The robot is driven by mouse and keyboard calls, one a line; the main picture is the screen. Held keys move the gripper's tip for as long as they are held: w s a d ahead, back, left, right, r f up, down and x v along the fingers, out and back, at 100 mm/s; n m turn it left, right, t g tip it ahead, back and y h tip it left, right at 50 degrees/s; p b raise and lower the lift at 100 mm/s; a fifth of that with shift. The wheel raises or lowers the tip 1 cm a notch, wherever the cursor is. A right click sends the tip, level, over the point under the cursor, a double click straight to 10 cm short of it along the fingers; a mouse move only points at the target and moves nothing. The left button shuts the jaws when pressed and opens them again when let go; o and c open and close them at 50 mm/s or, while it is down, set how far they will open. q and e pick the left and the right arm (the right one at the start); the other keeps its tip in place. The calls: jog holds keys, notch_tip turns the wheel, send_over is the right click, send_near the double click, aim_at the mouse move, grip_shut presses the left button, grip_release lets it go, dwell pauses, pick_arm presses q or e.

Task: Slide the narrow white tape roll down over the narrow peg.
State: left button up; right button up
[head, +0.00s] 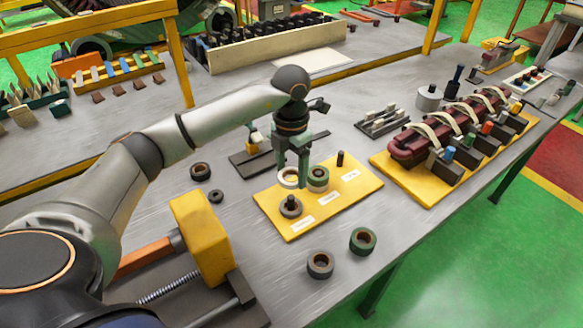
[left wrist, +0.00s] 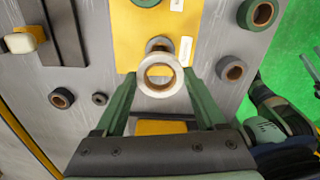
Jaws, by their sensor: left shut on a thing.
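My left gripper (head: 291,178) is shut on a white tape roll (head: 288,179), holding it above the yellow board (head: 330,202). In the left wrist view the roll (left wrist: 147,84) sits between the two green fingertips (left wrist: 160,78), its hole facing the camera. A bare dark peg (head: 340,158) stands upright at the board's far side. A green roll (head: 318,180) stands mid-board, just right of the white roll. A dark grey roll (head: 290,208) sits around a peg at the near left, partly hidden behind the white roll in the wrist view. I cannot tell which peg is narrow.
Two loose rolls lie near the front edge, one grey (head: 320,265) and one green (head: 363,241). Two dark rings (head: 200,172) lie left of the board. A yellow tray with a red coil assembly (head: 430,145) stands to the right.

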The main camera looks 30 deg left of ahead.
aim_at(291, 196)
pick_arm(q)
jog(key=shift+f+b, duration=2.5)
jog(key=shift+f, duration=1.1)
jog(key=o, duration=1.3)
jog(key=shift+r, duration=0.15)
notch_tip(291, 196, up, 12)
jog(key=shift+r, duration=0.15)
